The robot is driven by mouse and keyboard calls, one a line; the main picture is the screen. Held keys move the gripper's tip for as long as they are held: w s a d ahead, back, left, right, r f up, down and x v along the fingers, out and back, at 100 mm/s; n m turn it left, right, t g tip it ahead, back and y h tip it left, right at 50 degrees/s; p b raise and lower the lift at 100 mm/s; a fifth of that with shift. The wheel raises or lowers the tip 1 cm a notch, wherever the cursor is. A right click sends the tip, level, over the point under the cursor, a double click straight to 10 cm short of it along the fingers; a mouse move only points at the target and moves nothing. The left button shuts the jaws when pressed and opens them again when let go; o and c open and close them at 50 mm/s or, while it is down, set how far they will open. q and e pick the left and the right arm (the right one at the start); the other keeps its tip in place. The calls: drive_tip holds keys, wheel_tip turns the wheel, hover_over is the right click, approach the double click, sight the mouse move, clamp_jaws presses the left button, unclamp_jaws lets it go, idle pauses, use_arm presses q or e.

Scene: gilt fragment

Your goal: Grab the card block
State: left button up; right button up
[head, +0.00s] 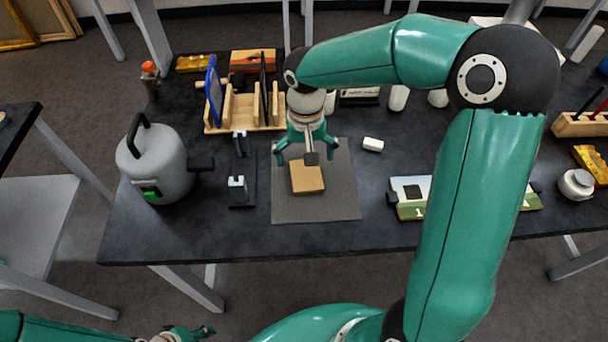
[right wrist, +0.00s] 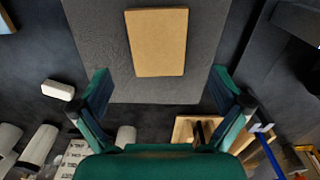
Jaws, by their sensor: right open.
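The tan card block (head: 307,177) lies flat on a grey mat (head: 340,205) on the dark table. It also shows in the right wrist view (right wrist: 157,42), beyond and between the fingertips. My right gripper (head: 308,156) is open and empty, above the back edge of the block; its fingers also show in the right wrist view (right wrist: 161,82). I see no contact with the block. My left gripper (head: 193,333) is low at the bottom left, off the table; its jaws are too small and cut off to read.
A grey canister (head: 155,160) and a small black stand (head: 238,184) are to the left. A white eraser-like block (head: 373,144) lies right of the mat, and a green-edged board (head: 410,200) further right.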

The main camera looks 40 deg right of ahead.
sight(306, 175)
drive_tip(key=f, duration=0.4)
drive_tip(key=shift+s+a+p, duration=0.1)
drive_tip(key=shift+s+p, duration=0.3)
drive_tip(key=shift+f, duration=0.6)
drive_tip(key=c, duration=1.2)
drive_tip(key=shift+r, duration=0.2)
